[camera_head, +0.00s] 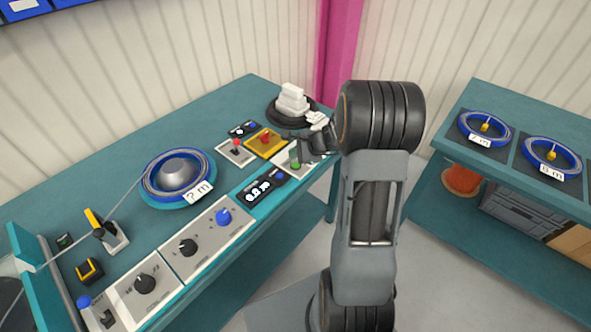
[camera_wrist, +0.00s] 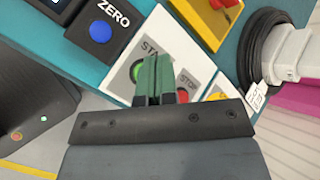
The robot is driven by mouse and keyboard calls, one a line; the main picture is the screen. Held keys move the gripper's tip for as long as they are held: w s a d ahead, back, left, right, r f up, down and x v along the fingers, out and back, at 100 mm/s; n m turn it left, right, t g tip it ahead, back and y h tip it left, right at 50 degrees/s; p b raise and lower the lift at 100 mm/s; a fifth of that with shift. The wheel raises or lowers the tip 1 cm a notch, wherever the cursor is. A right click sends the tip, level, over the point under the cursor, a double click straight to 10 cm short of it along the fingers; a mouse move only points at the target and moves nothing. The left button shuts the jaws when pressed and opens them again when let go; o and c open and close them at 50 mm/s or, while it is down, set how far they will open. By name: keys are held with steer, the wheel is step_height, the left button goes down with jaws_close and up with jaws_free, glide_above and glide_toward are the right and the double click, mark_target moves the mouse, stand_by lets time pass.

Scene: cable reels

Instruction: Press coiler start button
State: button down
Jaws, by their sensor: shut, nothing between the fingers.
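The green start button (camera_wrist: 137,70) sits on a white panel (camera_wrist: 151,27) under a START label in the wrist view. It is partly covered by my gripper. My gripper (camera_wrist: 155,62) has its green fingers shut together, empty, with the tips over or beside the button's right side; I cannot tell whether they touch it. In the head view, my gripper is over the white panel (camera_head: 279,161) at the bench's right end.
A STOP label (camera_wrist: 187,97) is just right of my fingers. A blue ZERO button (camera_wrist: 100,31) and a yellow box with a red switch (camera_head: 265,140) are close by. A black coil with white blocks (camera_head: 292,100) stands behind. Another bench (camera_head: 470,95) holds blue reels at right.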

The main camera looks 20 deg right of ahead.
mark_target(295, 165)
steer(key=shift+f+b, duration=0.5)
steer(key=shift+f, duration=0.4)
steer(key=shift+f, duration=0.2)
stand_by(1.3)
steer(key=shift+f+b, duration=0.2)
steer(key=shift+b, duration=0.35)
